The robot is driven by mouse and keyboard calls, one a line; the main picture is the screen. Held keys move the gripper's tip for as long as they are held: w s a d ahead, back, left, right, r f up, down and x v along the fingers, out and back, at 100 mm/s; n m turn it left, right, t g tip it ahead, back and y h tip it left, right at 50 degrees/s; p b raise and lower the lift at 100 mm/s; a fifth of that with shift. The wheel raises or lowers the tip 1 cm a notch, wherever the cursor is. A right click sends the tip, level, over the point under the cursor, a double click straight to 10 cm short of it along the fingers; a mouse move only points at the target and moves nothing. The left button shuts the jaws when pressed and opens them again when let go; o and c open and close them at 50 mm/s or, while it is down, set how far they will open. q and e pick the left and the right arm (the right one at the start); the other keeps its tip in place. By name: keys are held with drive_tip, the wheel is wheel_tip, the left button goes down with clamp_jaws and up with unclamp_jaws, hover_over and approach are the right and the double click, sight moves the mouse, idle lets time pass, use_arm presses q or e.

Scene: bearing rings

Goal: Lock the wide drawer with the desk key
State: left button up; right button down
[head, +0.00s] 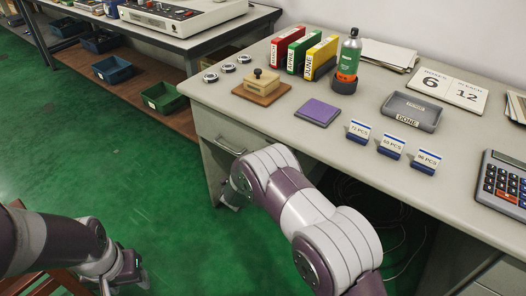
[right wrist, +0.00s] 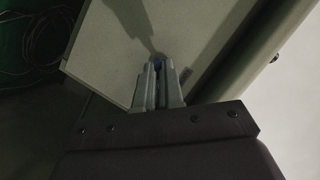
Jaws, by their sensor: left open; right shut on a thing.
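The desk's drawer front (head: 211,128), with a bar handle (head: 230,146), is at the desk's left end and looks closed; its lock is not clear to me. My right arm reaches across to the desk's left end, its gripper mostly hidden in the head view. The key's shaft is hidden. My left gripper (head: 132,276) is open and empty, low over the floor.
The desktop holds a wooden stamp block (head: 262,84), a purple pad (head: 318,112), binders (head: 303,52), a green bottle (head: 350,52), a grey tray (head: 411,111), and small count signs (head: 391,146). A second bench (head: 190,42) stands at the back left. Green floor (head: 130,150) is clear between.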

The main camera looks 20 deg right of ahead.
drive_tip(key=shift+w+a+r+n+g+h+p, duration=0.15)
drive_tip(key=shift+n+g+h+p, duration=0.35)
drive_tip(key=shift+n+g+p, duration=0.9)
drive_tip(key=shift+w+a+n+g+h+p, duration=0.1)
drive_tip(key=shift+n+g+h+p, duration=0.45)
drive_tip(key=shift+n+p, duration=0.95)
drive_tip(key=shift+n+b, duration=0.45)
drive_tip(key=shift+n, duration=0.05)
drive_tip(key=c, duration=1.3)
unclamp_jaws()
drive_tip(key=shift+o, duration=0.2)
